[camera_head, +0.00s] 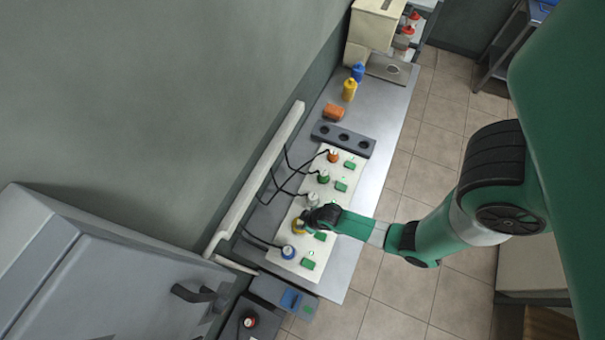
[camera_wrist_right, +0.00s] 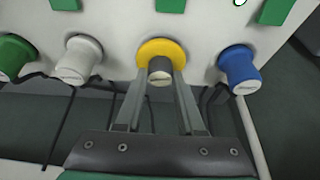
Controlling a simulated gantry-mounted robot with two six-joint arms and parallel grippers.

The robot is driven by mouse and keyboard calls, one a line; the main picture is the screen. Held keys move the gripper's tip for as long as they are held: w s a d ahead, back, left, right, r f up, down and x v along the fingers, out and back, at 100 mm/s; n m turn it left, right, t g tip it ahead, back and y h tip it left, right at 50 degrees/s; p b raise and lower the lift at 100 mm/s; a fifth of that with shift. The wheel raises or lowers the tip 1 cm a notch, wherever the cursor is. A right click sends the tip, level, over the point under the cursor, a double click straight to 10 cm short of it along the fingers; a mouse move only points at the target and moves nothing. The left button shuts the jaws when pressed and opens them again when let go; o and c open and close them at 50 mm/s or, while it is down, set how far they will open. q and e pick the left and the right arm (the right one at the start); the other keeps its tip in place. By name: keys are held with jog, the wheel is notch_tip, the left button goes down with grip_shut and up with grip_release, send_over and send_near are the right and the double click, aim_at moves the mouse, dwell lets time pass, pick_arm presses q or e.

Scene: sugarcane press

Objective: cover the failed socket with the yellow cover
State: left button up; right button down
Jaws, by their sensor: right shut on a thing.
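The yellow cover (camera_wrist_right: 178,51) is a round disc with a grey knob at its middle. It lies against the white panel (camera_wrist_right: 115,22), in the row between the white plug (camera_wrist_right: 79,60) and the blue plug (camera_wrist_right: 239,69). My right gripper (camera_wrist_right: 160,80) is shut on the knob. In the head view my right gripper (camera_head: 305,219) hides part of the yellow cover (camera_head: 297,226). The failed socket cannot be made out; whatever is under the cover is hidden. My left gripper is not in view.
Green (camera_head: 323,177) and orange (camera_head: 333,156) plugs stand farther up the panel, with black cables toward the wall. Green blocks (camera_head: 308,264) line its right side. A dark rack with holes (camera_head: 343,138), an orange block (camera_head: 333,112) and bottles (camera_head: 349,89) are beyond.

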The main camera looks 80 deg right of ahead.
jog(key=shift+f+b, duration=0.55)
jog(key=shift+f, duration=0.1)
jog(key=c, duration=0.8)
grip_release()
jog(key=shift+r, duration=0.15)
jog(key=p+v, duration=1)
jog(key=p, duration=0.1)
jog(key=shift+s+r, duration=0.2)
jog(key=shift+r, duration=0.15)
